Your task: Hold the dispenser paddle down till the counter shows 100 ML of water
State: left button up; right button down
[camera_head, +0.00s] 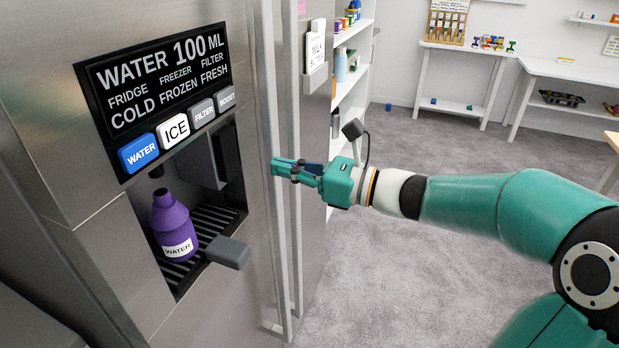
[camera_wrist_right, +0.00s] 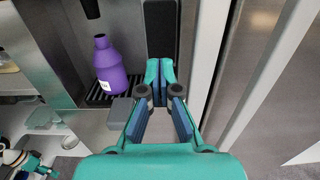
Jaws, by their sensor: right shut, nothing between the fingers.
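The dispenser panel (camera_head: 160,75) on the fridge reads WATER 100 ML, and its blue WATER button (camera_head: 138,153) is lit. A purple bottle (camera_head: 171,225) labelled WATER stands upright on the slatted drip tray (camera_head: 218,217), under the nozzle (camera_head: 156,171); it also shows in the right wrist view (camera_wrist_right: 108,68). A grey block, which looks like the paddle (camera_head: 228,252), sticks out at the niche's lower right; the right wrist view shows it too (camera_wrist_right: 122,110). My right gripper (camera_head: 275,168) is shut and empty, above and to the right of that block, apart from it. My left gripper is out of view.
Long vertical door handles (camera_head: 280,200) run close behind my right gripper. A white shelf unit (camera_head: 352,90) stands beyond the fridge, with tables (camera_head: 545,68) at the back. The grey carpet (camera_head: 400,260) to the right is clear apart from my arm above it.

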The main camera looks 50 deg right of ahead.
jog(key=shift+v, duration=1.95)
jog(key=a+f+n+g, duration=0.3)
jog(key=f+g, duration=0.1)
jog(key=f, duration=0.6)
jog(key=a+f+n+g, duration=0.2)
jog(key=a+f+g, duration=0.1)
jog(key=f, duration=0.7)
jog(key=a+f+n+g, duration=0.3)
jog(key=a+f+g, duration=0.1)
jog(key=f, duration=0.6)
jog(key=s+a+f+n+g+h, duration=0.1)
jog(key=s+a+f+n+g, duration=0.1)
jog(key=s+a+f+n, duration=0.2)
jog(key=s+a+f+n+g+h, duration=0.1)
jog(key=s+a+f+n+g, duration=0.2)
jog(key=a+f+n, duration=0.8)
notch_tip(320, 180, down, 7)
jog(key=s+n, duration=0.1)
jog(key=n, duration=0.6)
jog(key=shift+s+a, duration=0.2)
jog(key=shift+a, duration=0.1)
jog(key=shift+f, duration=0.15)
